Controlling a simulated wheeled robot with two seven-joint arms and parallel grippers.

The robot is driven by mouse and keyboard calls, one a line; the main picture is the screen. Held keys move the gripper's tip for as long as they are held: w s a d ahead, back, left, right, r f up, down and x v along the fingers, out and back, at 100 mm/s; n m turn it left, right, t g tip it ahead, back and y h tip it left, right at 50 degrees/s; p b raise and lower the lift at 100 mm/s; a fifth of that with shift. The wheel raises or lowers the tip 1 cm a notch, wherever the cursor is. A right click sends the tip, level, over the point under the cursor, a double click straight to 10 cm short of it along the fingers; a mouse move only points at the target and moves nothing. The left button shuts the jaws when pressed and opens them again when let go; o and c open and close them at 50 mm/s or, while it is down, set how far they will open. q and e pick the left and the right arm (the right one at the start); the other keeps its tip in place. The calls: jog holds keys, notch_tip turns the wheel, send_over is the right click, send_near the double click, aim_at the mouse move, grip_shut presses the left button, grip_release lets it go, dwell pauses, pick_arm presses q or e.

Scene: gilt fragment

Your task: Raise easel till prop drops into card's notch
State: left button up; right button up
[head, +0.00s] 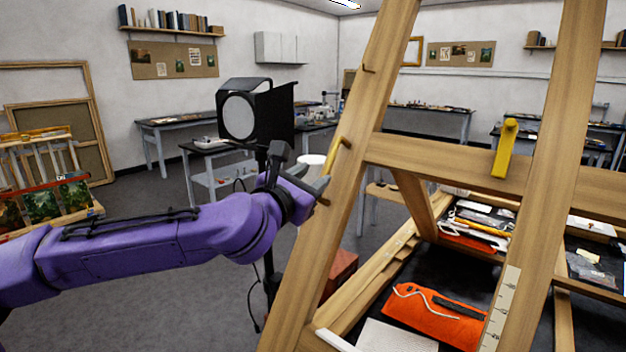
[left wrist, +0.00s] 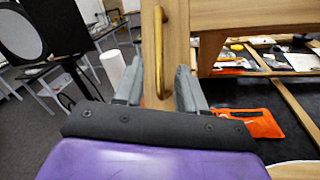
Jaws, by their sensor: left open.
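The wooden easel (head: 455,160) stands close in front, its left post (head: 318,235) leaning and its crossbar running right. A brass handle (head: 333,155) is fixed on the left post; it also shows in the left wrist view (left wrist: 158,45). No prop or notch is clearly visible.
A yellow piece (head: 505,148) sits on the crossbar. Behind the frame, dark trays hold an orange pouch (head: 435,313) and several tools. A black lamp (head: 256,115) stands behind my left wrist. Grey floor (head: 150,290) is open at the left.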

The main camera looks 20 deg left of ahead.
aim_at(327, 169)
pick_arm(q)
jog(key=w+p, duration=0.1)
jog(key=w, duration=0.2)
jog(key=w+n+p, duration=0.1)
jog(key=w, duration=0.2)
jog(key=w+d+n+p, duration=0.1)
jog(key=w+p, duration=0.1)
jog(key=shift+w+d+f+h, duration=0.1)
jog(key=shift+w+f+h, duration=0.05)
jog(key=shift+w+h, duration=0.2)
jog(key=shift+f, duration=0.1)
grip_shut()
